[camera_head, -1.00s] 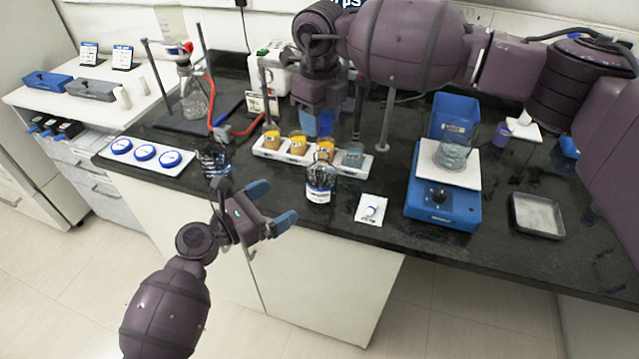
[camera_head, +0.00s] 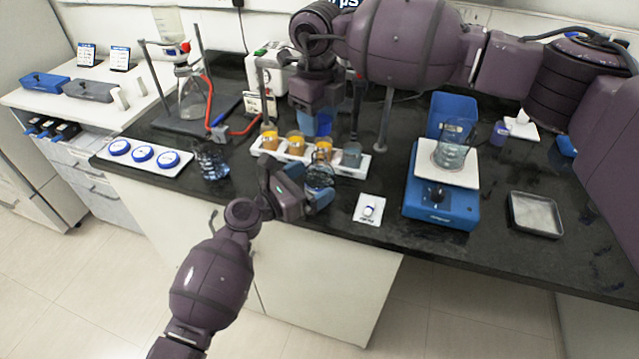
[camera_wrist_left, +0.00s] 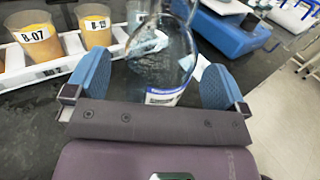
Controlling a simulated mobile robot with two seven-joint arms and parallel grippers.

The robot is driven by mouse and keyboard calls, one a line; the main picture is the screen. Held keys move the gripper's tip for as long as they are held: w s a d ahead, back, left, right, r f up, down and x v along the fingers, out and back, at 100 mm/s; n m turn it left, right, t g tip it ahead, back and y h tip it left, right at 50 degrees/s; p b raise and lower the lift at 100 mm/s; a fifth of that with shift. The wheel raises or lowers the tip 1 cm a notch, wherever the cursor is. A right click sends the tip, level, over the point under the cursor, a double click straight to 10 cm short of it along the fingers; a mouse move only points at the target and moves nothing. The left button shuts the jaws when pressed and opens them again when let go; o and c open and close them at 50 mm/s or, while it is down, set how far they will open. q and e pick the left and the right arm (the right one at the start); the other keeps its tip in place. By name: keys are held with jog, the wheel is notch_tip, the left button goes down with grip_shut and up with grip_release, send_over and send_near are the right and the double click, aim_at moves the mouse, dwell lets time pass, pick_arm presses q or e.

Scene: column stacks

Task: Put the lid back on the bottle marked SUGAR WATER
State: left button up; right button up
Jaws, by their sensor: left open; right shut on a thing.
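A clear glass bottle (camera_head: 320,174) with a blue-and-white label stands near the counter's front edge; I cannot read the label. In the left wrist view the bottle (camera_wrist_left: 165,62) is between the blue fingers, with a gap on each side. My left gripper (camera_head: 307,184) is open around it. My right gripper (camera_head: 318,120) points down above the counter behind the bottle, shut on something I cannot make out. Three blue-ringed lids (camera_head: 144,153) lie on a white tray (camera_head: 186,157) at the left. A second glass bottle (camera_head: 211,162) stands right of that tray.
A white rack (camera_head: 268,152) with several cups of orange and grey contents is just behind the bottle. A white card (camera_head: 362,216) bearing a small white item lies to its right. A blue scale (camera_head: 440,203) with a glass beaker (camera_head: 452,150) and a grey tray (camera_head: 536,214) stand farther right.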

aim_at(318, 155)
pick_arm(q)
jog(key=shift+x, duration=1.05)
jog(key=c, duration=1.3)
pick_arm(e)
jog(key=shift+f, duration=2.5)
jog(key=shift+f, duration=0.9)
jog(key=shift+f, duration=0.55)
